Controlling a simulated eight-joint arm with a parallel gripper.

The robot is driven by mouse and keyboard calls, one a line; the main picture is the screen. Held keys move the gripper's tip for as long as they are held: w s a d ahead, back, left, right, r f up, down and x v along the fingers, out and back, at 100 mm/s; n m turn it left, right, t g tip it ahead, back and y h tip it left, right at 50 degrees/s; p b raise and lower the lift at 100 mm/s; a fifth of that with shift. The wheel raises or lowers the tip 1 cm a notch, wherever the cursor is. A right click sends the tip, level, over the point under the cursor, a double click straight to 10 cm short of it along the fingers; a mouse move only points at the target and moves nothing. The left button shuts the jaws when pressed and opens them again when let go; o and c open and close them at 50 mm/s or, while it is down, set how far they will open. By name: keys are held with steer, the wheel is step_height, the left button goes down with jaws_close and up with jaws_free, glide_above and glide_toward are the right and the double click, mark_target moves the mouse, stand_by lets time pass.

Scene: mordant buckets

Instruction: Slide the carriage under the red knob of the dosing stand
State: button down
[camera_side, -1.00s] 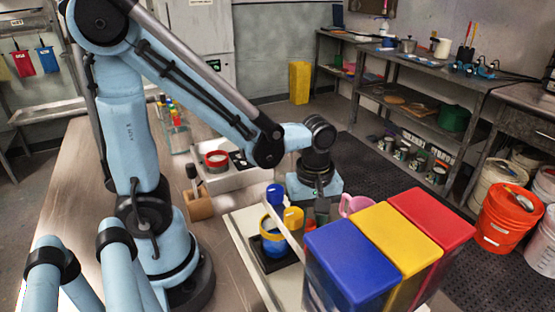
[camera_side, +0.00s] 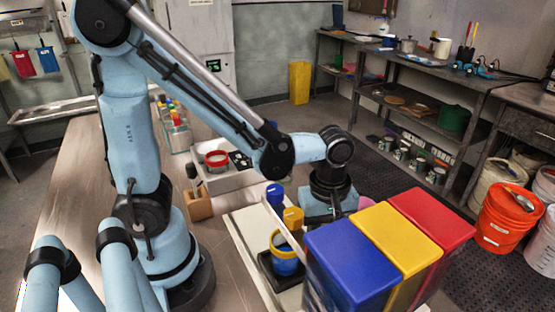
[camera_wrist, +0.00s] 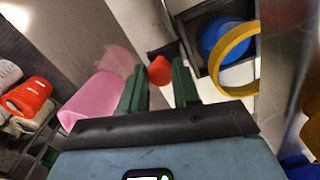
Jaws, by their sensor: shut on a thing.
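The black carriage (camera_side: 266,267) carries a blue bucket with a yellow rim (camera_side: 286,264) on a pale base. In the wrist view the bucket (camera_wrist: 222,42) stands in the dark carriage, right of my fingers. My gripper (camera_wrist: 160,80) is shut on a small red ball (camera_wrist: 159,69), which seems to be the carriage's handle. In the side view my gripper (camera_side: 327,207) is behind the dosing stand's blue box (camera_side: 352,258) and its fingertips are hidden. The stand's blue knob (camera_side: 275,194) and yellow knob (camera_side: 293,218) show beyond the bucket. No red knob is clearly visible.
The yellow box (camera_side: 396,238) and red box (camera_side: 432,217) stand beside the blue one. A pink jug (camera_wrist: 92,101) is close to my left finger in the wrist view. A wooden block (camera_side: 199,204) and a red-rimmed pot (camera_side: 216,160) are on the left.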

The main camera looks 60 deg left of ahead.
steer(key=c, duration=0.8)
jaws_free()
steer(key=shift+r, duration=0.1)
steer(key=shift+r, duration=6)
